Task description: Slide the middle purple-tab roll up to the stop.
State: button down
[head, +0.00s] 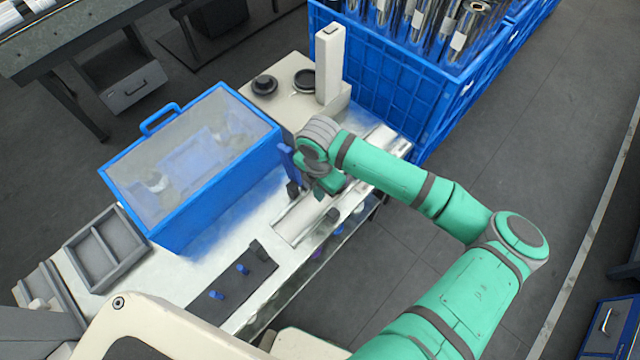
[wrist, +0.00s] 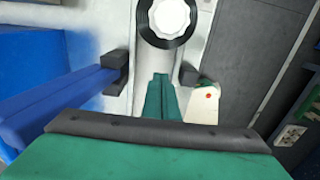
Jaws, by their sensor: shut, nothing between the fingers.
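My gripper (head: 320,190) is low over the pale trough (head: 295,222) along the bench's right edge. In the wrist view its green fingers (wrist: 161,78) are together and empty, pointing along the trough. A black ring with a white scalloped middle (wrist: 168,18) lies just ahead of the fingertips, apart from them; I cannot tell whether it is a roll's end. A black block (wrist: 117,72) on a blue bar (wrist: 60,97) stands left of the fingers, another black block (wrist: 188,74) right.
A blue bin with a clear lid (head: 150,226) fills the bench's left side. A beige block with a post (head: 329,65) and black discs (head: 264,85) stands behind. A blue crate (head: 385,75) of shiny rolls is back right. A grey tray (head: 107,250) and dark strip (head: 236,287) are in front.

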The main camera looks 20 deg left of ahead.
notch_tip(320, 180, down, 3)
jog(key=shift+f, duration=0.2)
jog(key=shift+w+d+f, duration=0.1)
jog(key=shift+w+d, duration=0.15)
jog(key=shift+w, duration=0.3)
jog(key=shift+w+d+f, duration=0.1)
jog(key=shift+w+d, duration=0.1)
jog(key=shift+w, duration=0.3)
jog(key=shift+w+d+r, duration=0.1)
jog(key=shift+w+d, duration=0.15)
jog(key=shift+w, duration=0.6)
jog(key=shift+w+d, duration=0.2)
jog(key=shift+w, duration=0.35)
jog(key=shift+w+d, duration=0.15)
jog(key=shift+w, duration=0.35)
jog(key=shift+s, duration=0.1)
